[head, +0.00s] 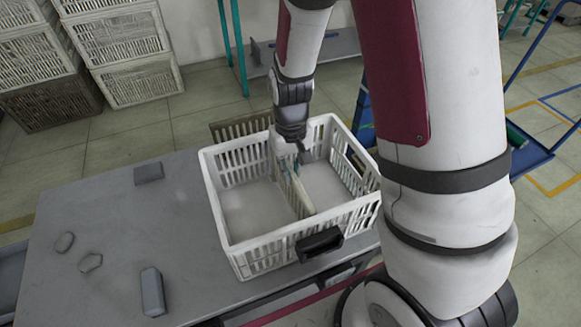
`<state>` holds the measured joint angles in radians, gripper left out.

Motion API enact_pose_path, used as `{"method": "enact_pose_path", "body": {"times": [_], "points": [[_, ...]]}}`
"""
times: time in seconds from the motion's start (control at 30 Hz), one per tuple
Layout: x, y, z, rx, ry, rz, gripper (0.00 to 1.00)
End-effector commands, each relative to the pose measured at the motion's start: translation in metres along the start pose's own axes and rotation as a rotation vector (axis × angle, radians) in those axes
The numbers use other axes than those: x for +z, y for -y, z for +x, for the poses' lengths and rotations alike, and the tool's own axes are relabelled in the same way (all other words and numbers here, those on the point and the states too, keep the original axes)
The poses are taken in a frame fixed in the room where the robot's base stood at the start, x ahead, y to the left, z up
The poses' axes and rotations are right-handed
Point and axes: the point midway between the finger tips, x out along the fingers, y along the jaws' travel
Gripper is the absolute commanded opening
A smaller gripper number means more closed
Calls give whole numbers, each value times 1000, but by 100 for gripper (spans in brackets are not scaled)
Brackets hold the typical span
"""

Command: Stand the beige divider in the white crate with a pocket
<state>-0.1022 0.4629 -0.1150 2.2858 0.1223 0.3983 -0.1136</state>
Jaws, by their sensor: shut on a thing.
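The white crate (225,245) stands on the grey table, with slatted walls and an open top. A black pocket-like piece (319,243) sits on its near wall. The beige divider (297,190) is inside the crate, upright or nearly so, running from the far side towards the near wall with floor showing on both sides. My gripper (299,152) is over the far part of the crate, shut on the divider's upper far end. The fingers are small and partly hidden by my wrist. I cannot tell whether the divider's bottom edge touches the crate floor.
A brownish slatted piece (240,127) shows behind the crate. Stacked crates (125,45) stand at the back left. The table's left part has free room.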

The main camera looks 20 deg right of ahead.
Motion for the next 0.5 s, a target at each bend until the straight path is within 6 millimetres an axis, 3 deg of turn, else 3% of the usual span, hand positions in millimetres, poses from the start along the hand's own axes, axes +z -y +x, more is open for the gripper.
{"method": "enact_pose_path", "body": {"times": [0.17,0.5], "points": [[0,0,1,0,0,0,0],[-1,0,22,0,0,0,0]]}}
